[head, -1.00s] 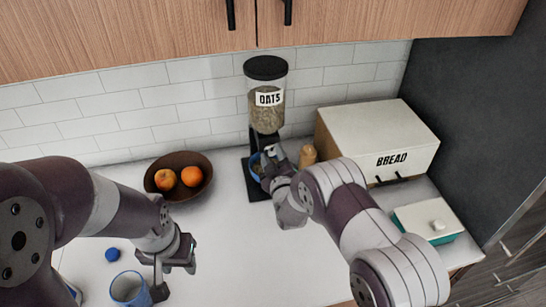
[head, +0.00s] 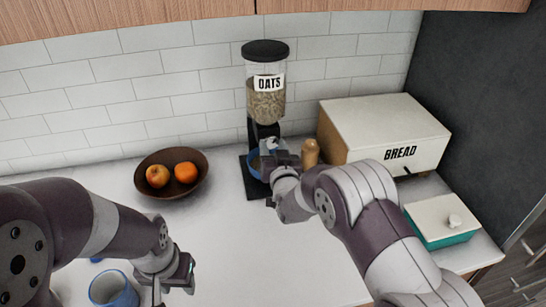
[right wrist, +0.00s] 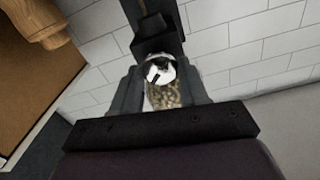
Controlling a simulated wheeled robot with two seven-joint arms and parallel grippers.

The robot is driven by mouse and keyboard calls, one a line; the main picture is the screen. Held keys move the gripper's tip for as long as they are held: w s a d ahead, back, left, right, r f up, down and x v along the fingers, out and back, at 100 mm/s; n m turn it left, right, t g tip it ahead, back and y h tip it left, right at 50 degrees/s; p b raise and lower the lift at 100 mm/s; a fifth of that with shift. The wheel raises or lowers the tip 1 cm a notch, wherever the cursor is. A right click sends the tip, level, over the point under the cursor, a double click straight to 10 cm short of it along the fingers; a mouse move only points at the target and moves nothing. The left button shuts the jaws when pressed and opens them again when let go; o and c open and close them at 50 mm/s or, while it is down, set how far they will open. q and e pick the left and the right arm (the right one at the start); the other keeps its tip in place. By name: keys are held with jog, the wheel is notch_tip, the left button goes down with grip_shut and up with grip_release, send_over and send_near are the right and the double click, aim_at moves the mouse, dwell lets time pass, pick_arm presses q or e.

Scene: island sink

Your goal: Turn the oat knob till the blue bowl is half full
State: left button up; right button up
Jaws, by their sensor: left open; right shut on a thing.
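The oat dispenser (head: 266,95) stands against the tiled wall, its clear hopper holding oats under a black lid. My right gripper (head: 271,153) is at the dispenser's front, shut on the oat knob, a pale round piece (right wrist: 160,72) between its fingers in the right wrist view. Oats in the hopper (right wrist: 163,97) show there too. The blue bowl (head: 253,166) sits on the dispenser's black base, mostly hidden by my right gripper; its fill level cannot be told. My left gripper (head: 176,284) is open and empty, low at the left above the counter.
A blue mug (head: 113,290) stands beside my left gripper. A brown bowl (head: 145,187) holds two fruits. A wooden mill (head: 310,153), the bread box (head: 385,125) and a teal box with a white lid (head: 436,222) stand at the right. The counter's middle is clear.

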pick_arm(q)
jog(key=shift+f+b, duration=1.1)
jog(key=shift+f, duration=0.35)
pick_arm(e)
jog(key=shift+m, duration=1.3)
jog(key=o, duration=1.1)
jog(key=shift+c, duration=0.2)
jog(key=shift+s+d, duration=0.1)
pick_arm(q)
notch_tip(320, 180, down, 2)
jog(key=shift+f+b, duration=0.2)
jog(key=shift+b, duration=1)
pick_arm(e)
jog(key=s+d, duration=0.2)
jog(key=s, duration=1)
jog(key=shift+s+d, duration=0.15)
jog(key=shift+d, duration=0.05)
